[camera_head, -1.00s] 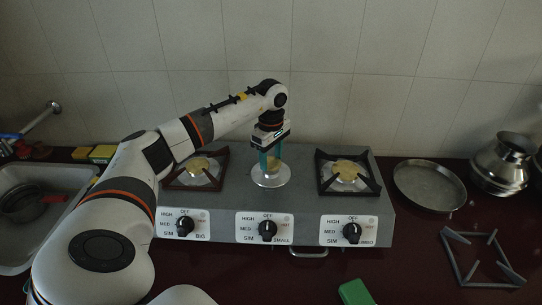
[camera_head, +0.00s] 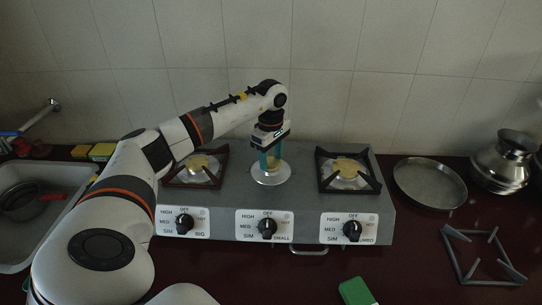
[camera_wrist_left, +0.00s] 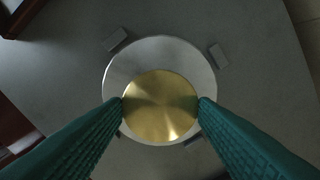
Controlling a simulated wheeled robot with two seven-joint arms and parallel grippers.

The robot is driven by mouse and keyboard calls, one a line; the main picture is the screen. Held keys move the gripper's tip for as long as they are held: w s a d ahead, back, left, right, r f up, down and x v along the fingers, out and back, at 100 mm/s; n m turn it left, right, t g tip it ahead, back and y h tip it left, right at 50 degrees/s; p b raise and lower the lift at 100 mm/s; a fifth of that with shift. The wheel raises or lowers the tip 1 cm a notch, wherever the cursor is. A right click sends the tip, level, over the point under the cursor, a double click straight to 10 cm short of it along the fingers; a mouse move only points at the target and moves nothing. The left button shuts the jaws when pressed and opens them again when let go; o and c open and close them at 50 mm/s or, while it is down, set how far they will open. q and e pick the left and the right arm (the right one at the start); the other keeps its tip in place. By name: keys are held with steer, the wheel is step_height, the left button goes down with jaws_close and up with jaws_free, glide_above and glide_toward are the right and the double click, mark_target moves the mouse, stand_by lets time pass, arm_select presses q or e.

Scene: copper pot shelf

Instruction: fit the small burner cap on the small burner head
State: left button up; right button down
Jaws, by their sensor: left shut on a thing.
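My left gripper (camera_head: 269,160) points straight down over the middle burner of the stove. In the left wrist view its two teal fingers (camera_wrist_left: 159,102) are shut on the small burner cap (camera_wrist_left: 160,108), a round brass disc. The cap lies over the pale round plate of the small burner (camera_wrist_left: 118,70), slightly toward the lower side of that plate in the wrist view. The small burner head is hidden beneath the cap, so I cannot tell whether the cap touches it. In the head view the burner's pale plate (camera_head: 271,176) shows around the fingers. My right gripper is not in view.
The grey stove (camera_head: 300,190) has left (camera_head: 197,166) and right (camera_head: 346,170) burners with dark pan supports. A loose pan support (camera_head: 481,256) lies on the counter at right. A round tray (camera_head: 430,182) and metal pot (camera_head: 502,162) stand right of the stove.

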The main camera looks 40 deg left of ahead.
arm_select(q)
steer(key=shift+f+b, duration=0.35)
steer(key=shift+f, duration=0.15)
stand_by(0.8)
steer(key=o, duration=1.1)
steer(key=shift+c, duration=0.2)
step_height(320, 180, up, 12)
steer(key=b, duration=0.1)
steer(key=shift+b, duration=0.35)
